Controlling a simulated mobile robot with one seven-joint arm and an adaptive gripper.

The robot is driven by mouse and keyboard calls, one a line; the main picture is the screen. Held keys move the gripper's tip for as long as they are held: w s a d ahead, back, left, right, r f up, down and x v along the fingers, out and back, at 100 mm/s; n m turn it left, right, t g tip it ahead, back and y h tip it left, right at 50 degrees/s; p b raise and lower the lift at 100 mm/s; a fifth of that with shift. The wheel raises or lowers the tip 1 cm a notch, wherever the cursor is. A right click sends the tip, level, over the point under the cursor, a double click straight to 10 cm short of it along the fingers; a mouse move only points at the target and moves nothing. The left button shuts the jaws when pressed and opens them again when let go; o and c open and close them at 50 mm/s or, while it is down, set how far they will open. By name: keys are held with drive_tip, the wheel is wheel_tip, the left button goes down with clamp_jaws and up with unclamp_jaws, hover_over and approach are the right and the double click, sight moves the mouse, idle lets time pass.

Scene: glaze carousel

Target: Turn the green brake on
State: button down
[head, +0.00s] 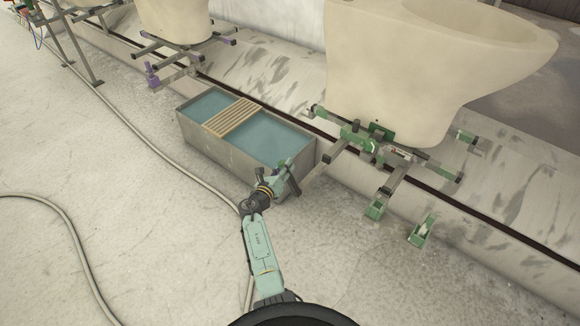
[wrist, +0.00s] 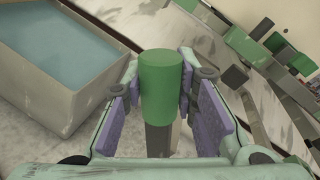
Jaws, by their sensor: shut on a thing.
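A green cylindrical grip (wrist: 161,85) on a grey bar stands upright in the middle of the wrist view; it looks like the handle of the green brake. My gripper (wrist: 160,100) is shut on this grip, with a purple pad on each side of it. In the head view my gripper (head: 284,174) is at the near right corner of the water trough, left of the green-marked carrier (head: 360,137). The grip is mostly hidden by my gripper there, and I cannot tell which way the brake is set.
A grey trough (head: 192,136) of water with wooden slats (head: 233,117) is just left of my gripper. A large cream ceramic piece (head: 400,70) rests on the green-marked carrier. A hose (head: 150,138) runs over the floor; the floor at left is otherwise open.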

drive_tip(key=shift+w+a+f+n, duration=0.4)
drive_tip(key=shift+w+a+n, duration=0.1)
drive_tip(key=shift+a+n, duration=0.2)
drive_tip(key=shift+w+a+f+n+g, duration=0.2)
drive_tip(key=shift+a+f+n+g, duration=0.1)
drive_tip(key=shift+f+n, duration=0.2)
drive_tip(key=shift+w+a+f+n+g, duration=0.2)
drive_tip(key=shift+a+f+n, duration=0.1)
drive_tip(key=shift+f+n, duration=0.2)
drive_tip(key=c, duration=1.3)
unclamp_jaws()
drive_tip(key=v, duration=1.2)
drive_tip(key=shift+a+f, duration=0.15)
drive_tip(key=shift+a, duration=0.05)
drive_tip(key=shift+w, duration=0.1)
